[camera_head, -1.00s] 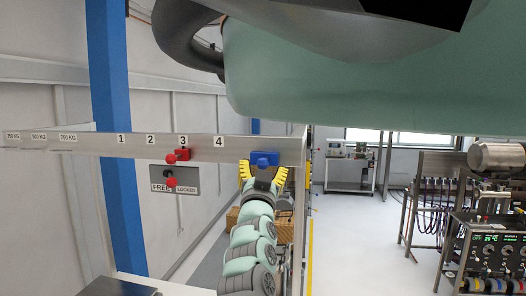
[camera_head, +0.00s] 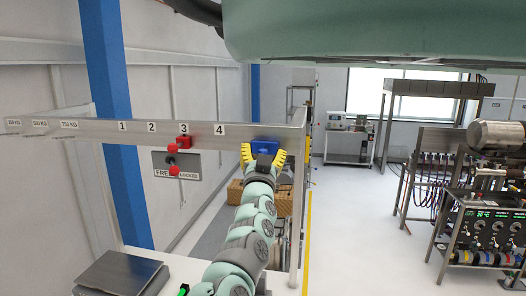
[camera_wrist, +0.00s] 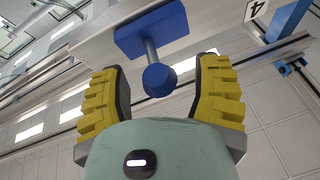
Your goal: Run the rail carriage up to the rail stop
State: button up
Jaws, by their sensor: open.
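A blue block (camera_head: 266,145) sits on the metal rail (camera_head: 100,130), right of the mark 4 near the rail's right end; it looks like the rail carriage. In the wrist view it is a blue plate (camera_wrist: 150,30) with a short post and a round blue knob (camera_wrist: 160,80). My gripper (camera_head: 262,158) is open, its yellow fingers on either side of the knob with gaps showing. A red block (camera_head: 184,141) with a red knob (camera_head: 174,149) sits by the mark 3, to the left; it may be the rail stop.
A FREE/LOCKED plate (camera_head: 188,164) with a red-knobbed lever hangs below the rail. A light table with a grey plate (camera_head: 118,273) stands at lower left. Cardboard boxes (camera_head: 235,190) are behind my arm. Equipment racks (camera_head: 485,235) stand at right, with open floor between.

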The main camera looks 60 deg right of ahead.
jog(key=shift+o, duration=0.2)
grip_shut()
dwell(0.4)
